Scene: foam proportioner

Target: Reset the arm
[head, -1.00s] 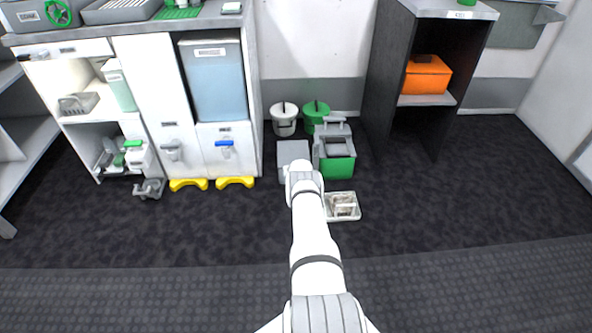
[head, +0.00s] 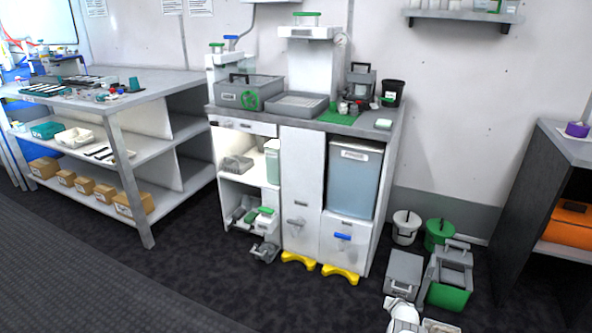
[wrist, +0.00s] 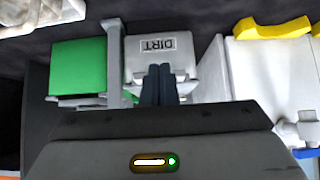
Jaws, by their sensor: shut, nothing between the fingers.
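My gripper (wrist: 160,92) shows in the wrist view with its two dark fingers together and nothing between them. Behind the fingertips is a grey box labelled DIRT (wrist: 158,48), and I cannot tell whether they touch it. In the head view part of my white arm shows at the bottom edge, near a grey lidded box (head: 404,270) and a green and grey bucket (head: 449,280) on the floor. The fingers are not seen there.
A white cabinet (head: 303,185) with yellow feet (head: 340,273) stands left of the boxes. A white bucket (head: 406,228) and a green bucket (head: 438,235) stand behind them. A dark shelf unit (head: 515,210) is at right. The floor at front left is clear.

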